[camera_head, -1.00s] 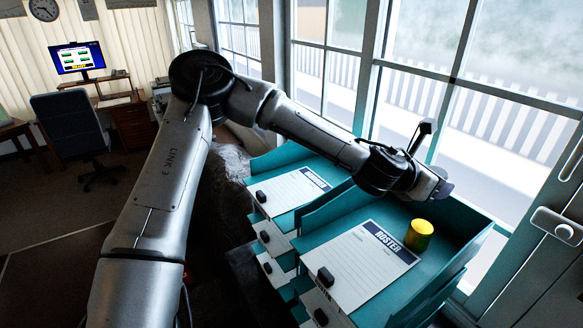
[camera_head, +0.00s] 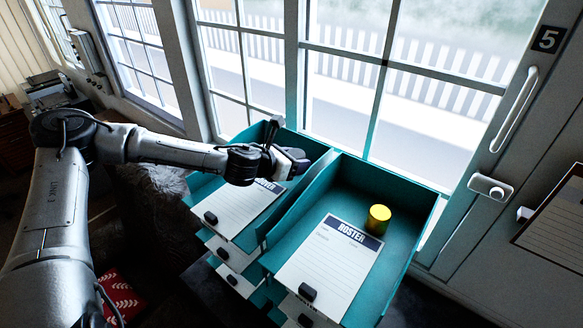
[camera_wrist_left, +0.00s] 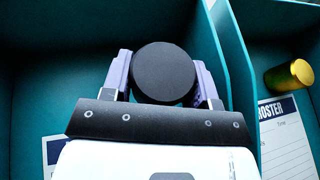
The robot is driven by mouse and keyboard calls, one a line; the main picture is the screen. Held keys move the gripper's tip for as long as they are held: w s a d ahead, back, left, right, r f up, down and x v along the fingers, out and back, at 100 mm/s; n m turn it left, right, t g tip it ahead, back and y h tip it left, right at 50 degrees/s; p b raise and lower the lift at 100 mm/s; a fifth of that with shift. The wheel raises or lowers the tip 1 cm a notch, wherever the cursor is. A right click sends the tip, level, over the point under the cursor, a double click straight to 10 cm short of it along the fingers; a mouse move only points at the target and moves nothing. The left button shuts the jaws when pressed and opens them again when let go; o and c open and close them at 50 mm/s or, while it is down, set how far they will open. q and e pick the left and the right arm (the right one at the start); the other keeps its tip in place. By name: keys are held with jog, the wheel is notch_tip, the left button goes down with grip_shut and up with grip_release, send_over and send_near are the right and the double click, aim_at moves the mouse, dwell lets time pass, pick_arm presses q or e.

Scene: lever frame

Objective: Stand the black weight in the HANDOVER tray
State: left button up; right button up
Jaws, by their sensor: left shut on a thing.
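My left gripper (camera_head: 298,162) is shut on the black weight, a round black disc from above in the left wrist view (camera_wrist_left: 165,73), between the two fingers. In the head view I cannot clearly separate the weight from the dark gripper. The gripper is over the back right of the left teal tray (camera_head: 222,186), close to the divider. The left wrist view shows that tray's floor (camera_wrist_left: 50,90) below. The right teal tray (camera_head: 405,240) holds a ROSTER sheet. My right gripper is not in view.
A yellow weight (camera_head: 379,219) stands at the back of the right tray, behind the ROSTER sheet (camera_head: 325,265). Tray walls and the divider (camera_head: 300,205) stand up around both floors. Windows rise behind the trays. More trays are stacked below.

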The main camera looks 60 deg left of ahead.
aim_at(292, 183)
pick_arm(q)
jog(key=shift+s+a+f, duration=0.35)
jog(key=shift+f, duration=0.05)
jog(key=shift+f+p, duration=0.55)
jog(key=shift+f, duration=1.35)
jog(key=shift+f, duration=0.1)
jog(key=o, duration=0.6)
jog(key=shift+f, duration=0.1)
jog(key=o, duration=0.5)
